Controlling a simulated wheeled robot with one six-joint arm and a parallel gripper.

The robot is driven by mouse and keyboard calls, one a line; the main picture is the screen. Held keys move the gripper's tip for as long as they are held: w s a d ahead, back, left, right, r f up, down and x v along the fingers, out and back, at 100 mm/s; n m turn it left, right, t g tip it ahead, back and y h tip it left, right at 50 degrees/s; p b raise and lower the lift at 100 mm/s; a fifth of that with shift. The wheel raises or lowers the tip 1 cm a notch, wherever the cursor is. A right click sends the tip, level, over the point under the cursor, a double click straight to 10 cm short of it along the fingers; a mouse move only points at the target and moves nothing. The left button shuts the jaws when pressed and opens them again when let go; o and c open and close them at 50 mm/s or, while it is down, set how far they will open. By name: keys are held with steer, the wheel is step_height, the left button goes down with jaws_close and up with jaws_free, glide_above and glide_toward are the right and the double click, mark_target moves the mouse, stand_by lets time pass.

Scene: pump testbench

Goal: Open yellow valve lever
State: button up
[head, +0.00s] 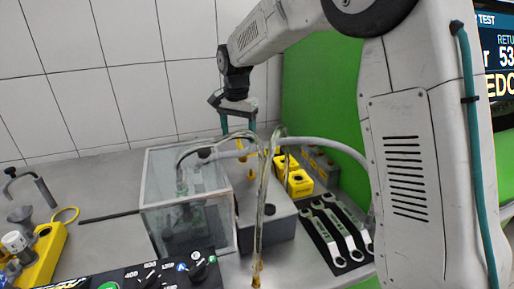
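My gripper (238,126) is in the upper middle of the head view, pointing down. Its two teal fingers look apart with nothing visible between them. It is in front of the tiled wall, above the back of the glass tank and the hoses. A thin yellow loop (67,214) lies on the left of the bench beside a yellow block (42,256) with a gauge. Yellow blocks (299,182) stand right of the hoses, below and right of my gripper. A small yellow tip shows at the clear tube's lower end (257,268).
A glass tank (160,212) stands in the middle. Clear hoses (258,195) arch beside it over a grey box (270,227). Wrenches (340,232) lie on a dark tray at right. A black control panel (150,278) is in front. Bare bench (110,180) shows at the left.

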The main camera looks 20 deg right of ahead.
steer(key=shift+r, duration=3)
